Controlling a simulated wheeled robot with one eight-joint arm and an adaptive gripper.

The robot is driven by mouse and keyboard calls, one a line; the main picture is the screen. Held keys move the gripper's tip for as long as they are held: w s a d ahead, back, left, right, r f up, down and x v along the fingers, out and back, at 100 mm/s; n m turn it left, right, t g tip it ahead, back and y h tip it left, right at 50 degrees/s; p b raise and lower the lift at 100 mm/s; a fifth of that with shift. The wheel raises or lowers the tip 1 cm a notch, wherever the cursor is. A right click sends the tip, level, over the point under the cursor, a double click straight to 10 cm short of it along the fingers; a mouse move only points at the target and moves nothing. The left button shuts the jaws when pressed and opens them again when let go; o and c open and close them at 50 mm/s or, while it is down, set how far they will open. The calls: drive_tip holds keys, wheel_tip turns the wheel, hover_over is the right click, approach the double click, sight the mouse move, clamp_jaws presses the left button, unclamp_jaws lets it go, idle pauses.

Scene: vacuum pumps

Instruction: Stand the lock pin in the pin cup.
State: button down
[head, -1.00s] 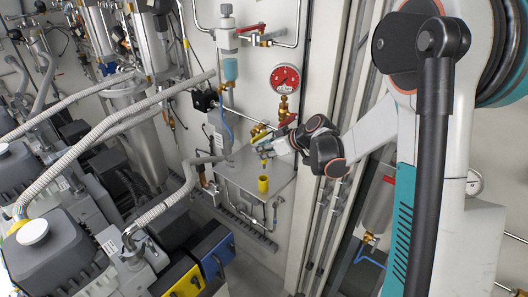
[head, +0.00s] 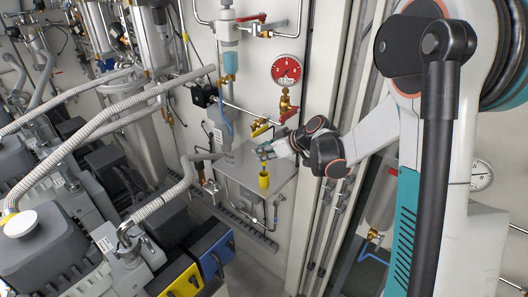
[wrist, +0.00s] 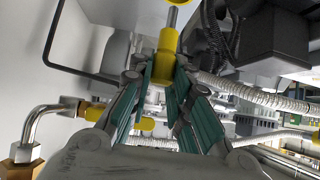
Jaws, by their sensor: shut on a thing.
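The lock pin has a yellow grip (wrist: 165,45) and a thin grey metal shaft (wrist: 173,17), both showing in the wrist view. My gripper (head: 267,154), with teal finger pads, is shut on the yellow grip. The yellow pin cup (head: 263,180) stands upright on the grey plate, directly below my fingers in the head view. A yellow edge, seemingly the cup (wrist: 180,2), shows at the top of the wrist view where the shaft ends. I cannot tell how far the shaft is inside the cup. The pin is mostly hidden in the head view.
A grey plate (head: 283,187) carries the cup. Behind it are a red gauge (head: 286,69), a red-handled valve (head: 289,114) and a yellow-handled valve (head: 260,128). A ribbed hose (head: 165,203) and pumps lie to the left. A brass fitting (wrist: 22,154) is close in the wrist view.

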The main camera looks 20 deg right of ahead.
sight(264, 164)
drive_tip(key=shift+f, duration=0.1)
drive_tip(key=shift+f+b, duration=0.25)
drive_tip(key=shift+b, duration=0.65)
drive_tip(key=shift+f+b, duration=2.7)
